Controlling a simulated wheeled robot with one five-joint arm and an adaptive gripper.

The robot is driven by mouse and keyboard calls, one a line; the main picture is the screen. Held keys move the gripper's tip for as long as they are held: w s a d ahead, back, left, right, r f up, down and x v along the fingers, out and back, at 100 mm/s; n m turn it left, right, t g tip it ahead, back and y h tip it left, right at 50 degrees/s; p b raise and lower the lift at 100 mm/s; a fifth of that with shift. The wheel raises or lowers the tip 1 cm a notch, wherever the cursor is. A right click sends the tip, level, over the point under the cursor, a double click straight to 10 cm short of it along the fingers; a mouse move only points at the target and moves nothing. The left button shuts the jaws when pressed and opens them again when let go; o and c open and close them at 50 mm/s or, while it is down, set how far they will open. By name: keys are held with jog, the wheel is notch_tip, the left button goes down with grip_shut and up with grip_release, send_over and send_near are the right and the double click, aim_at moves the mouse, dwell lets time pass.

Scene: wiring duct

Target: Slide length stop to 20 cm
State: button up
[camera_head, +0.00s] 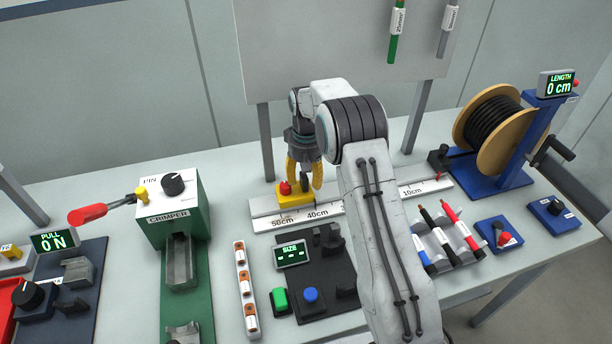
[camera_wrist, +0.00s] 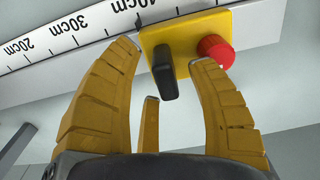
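The length stop is a yellow block (camera_head: 291,194) on a rail with a printed scale, near the 40cm and 50cm labels in the head view. It has a red knob and an upright black handle. In the wrist view, the yellow block (camera_wrist: 192,35) sits just beyond the 40cm label, away from 30cm. The black handle (camera_wrist: 165,75) and red knob (camera_wrist: 216,50) also show there. My gripper (camera_head: 303,180) is over the stop. Its yellow fingers (camera_wrist: 165,60) are spread on either side of the black handle, with gaps visible; contact cannot be seen.
The scale rail (camera_head: 425,187) runs right toward 10cm, clear of objects from the stop to where my arm hides it. A cable reel (camera_head: 494,130) with a LENGTH display (camera_head: 557,86) reading 0 cm stands right. A green crimper (camera_head: 172,208) stands left.

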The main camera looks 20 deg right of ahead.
grip_shut()
jog(key=shift+d, duration=0.15)
